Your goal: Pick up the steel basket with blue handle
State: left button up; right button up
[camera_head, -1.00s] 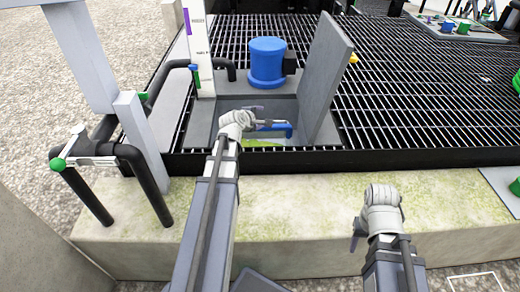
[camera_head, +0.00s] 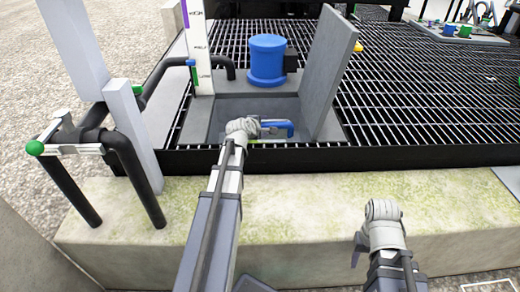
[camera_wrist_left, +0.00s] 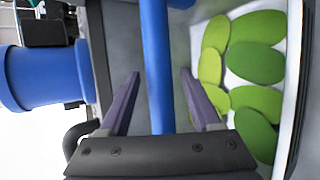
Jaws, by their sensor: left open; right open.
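The basket's blue handle (camera_head: 289,130) shows in the square opening beneath the blue drum. In the left wrist view the handle (camera_wrist_left: 160,30) runs lengthwise between the two fingers. My left gripper (camera_head: 272,126) is open around the handle, with a finger on each side; I cannot tell whether either finger touches it. The basket's body is mostly hidden in the head view. In the wrist view, green leaf-like discs (camera_wrist_left: 255,62) lie on a pale surface beside the handle. My right gripper (camera_head: 358,248) is open and empty above the concrete ledge.
A blue drum (camera_head: 267,62) stands behind the opening. An upright grey lid (camera_head: 330,70) borders its right side. A white marked post (camera_head: 199,50) and black pipes (camera_head: 135,165) stand left. Black grating (camera_head: 420,95) spreads right, behind the concrete ledge (camera_head: 300,205).

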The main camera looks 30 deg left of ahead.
pick_arm(q)
jog(key=b+x, duration=0.1)
jog(key=x, duration=0.2)
jog(key=shift+w+f, duration=0.1)
grip_shut()
dwell(0.4)
dwell(0.9)
